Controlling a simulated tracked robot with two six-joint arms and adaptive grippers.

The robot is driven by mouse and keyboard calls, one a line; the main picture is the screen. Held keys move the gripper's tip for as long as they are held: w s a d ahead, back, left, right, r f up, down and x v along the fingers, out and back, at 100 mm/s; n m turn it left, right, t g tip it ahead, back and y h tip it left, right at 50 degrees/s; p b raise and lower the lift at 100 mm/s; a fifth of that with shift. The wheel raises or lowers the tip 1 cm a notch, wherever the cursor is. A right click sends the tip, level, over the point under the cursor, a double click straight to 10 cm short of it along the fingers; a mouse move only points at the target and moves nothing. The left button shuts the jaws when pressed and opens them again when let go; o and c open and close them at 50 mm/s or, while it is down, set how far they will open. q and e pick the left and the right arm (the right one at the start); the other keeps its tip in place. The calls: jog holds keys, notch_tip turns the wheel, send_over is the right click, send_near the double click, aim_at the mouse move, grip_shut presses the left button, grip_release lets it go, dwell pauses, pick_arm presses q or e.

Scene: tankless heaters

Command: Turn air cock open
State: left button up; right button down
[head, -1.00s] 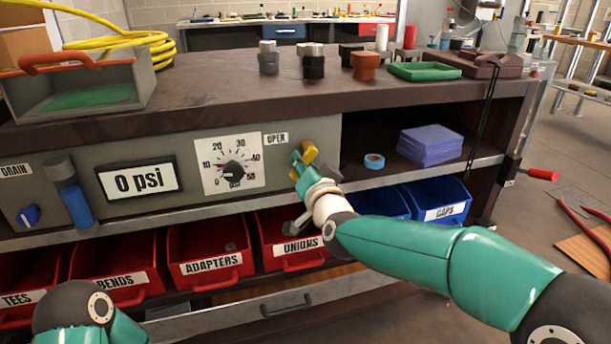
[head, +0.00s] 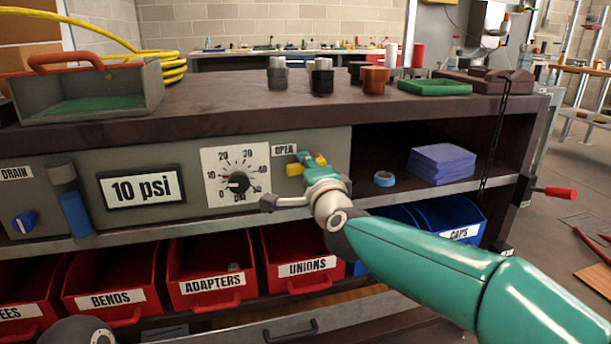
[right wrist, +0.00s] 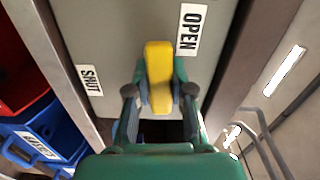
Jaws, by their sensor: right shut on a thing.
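The yellow air cock handle (head: 294,169) is on the grey panel below the OPEN label (head: 285,150), partly hidden by my right gripper (head: 308,168). In the right wrist view the handle (right wrist: 158,75) lies between the two fingers of my right gripper (right wrist: 160,98), which is shut on it. There its far end points up the picture, just left of the OPEN label (right wrist: 189,30); the SHUT label (right wrist: 88,79) is farther left. The display (head: 142,188) reads 10 psi, beside a round dial (head: 237,177). My left gripper is out of view.
Red bins (head: 213,275) stand on the shelf below the panel. Blue cloths (head: 442,163) and a blue tape roll (head: 384,179) lie in the open bay to the right. The blue drain handle (head: 25,222) is at far left. Fittings stand on the bench top.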

jog(key=shift+d+f+m, duration=0.1)
jog(key=shift+m, duration=0.5)
jog(key=c, duration=1.2)
grip_release()
jog(key=shift+d, duration=0.1)
jog(key=shift+o, duration=1)
jog(key=shift+s, duration=0.1)
jog(key=v, duration=1.1)
jog(key=shift+s, duration=0.35)
